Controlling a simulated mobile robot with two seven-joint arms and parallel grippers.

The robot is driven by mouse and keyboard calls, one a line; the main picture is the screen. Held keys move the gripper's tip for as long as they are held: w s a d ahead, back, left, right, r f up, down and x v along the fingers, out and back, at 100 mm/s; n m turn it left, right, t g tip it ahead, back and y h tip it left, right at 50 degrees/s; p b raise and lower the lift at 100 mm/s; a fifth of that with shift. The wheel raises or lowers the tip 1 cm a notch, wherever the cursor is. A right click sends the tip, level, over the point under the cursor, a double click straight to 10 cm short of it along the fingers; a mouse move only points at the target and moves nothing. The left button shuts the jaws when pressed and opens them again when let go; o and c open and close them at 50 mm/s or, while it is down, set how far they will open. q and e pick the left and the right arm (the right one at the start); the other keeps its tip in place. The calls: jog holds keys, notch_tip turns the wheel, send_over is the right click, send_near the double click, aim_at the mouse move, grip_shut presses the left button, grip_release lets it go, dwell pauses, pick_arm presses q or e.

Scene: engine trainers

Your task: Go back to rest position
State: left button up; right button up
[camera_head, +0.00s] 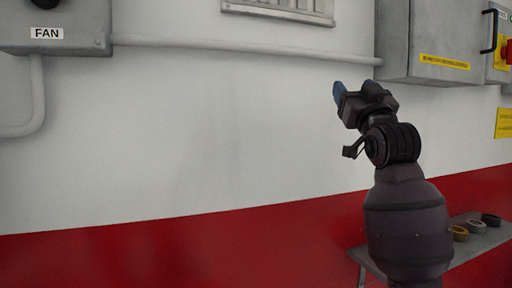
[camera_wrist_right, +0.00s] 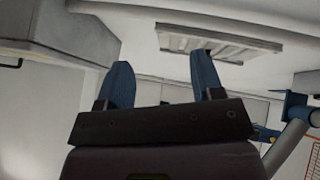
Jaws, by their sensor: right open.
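My right arm rises from the lower right of the head view. My right gripper (camera_head: 352,90) is held up in front of the white wall, below and left of a grey electrical box. In the right wrist view the two blue fingers of the right gripper (camera_wrist_right: 165,85) are apart, with nothing between them. My left gripper is in neither view.
A grey box labelled FAN (camera_head: 75,30) hangs at the upper left. A grey box with a yellow label (camera_head: 440,50) is at the upper right, beside a red switch (camera_head: 507,52). A bench (camera_head: 465,250) with several rings stands at the lower right. The middle is clear.

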jog(key=s+d+f+g+h, duration=0.1)
jog(key=s+f+g, duration=0.2)
jog(key=f, duration=1.9)
jog(key=s+d+f+g, duration=0.2)
jog(key=s+f+g, duration=0.1)
jog(key=f, duration=1.9)
jog(key=s+d+f+g+h, duration=0.1)
jog(key=s+d+f+g, duration=0.1)
jog(key=s+f, duration=1.1)
jog(key=s+d+f+m+g+h, duration=0.1)
jog(key=s+f+g, duration=0.4)
jog(key=s+f, duration=0.9)
notch_tip(320, 180, down, 2)
jog(key=shift+s+d+m, duration=0.2)
jog(key=shift+d+m, duration=0.1)
jog(key=shift+d, duration=0.2)
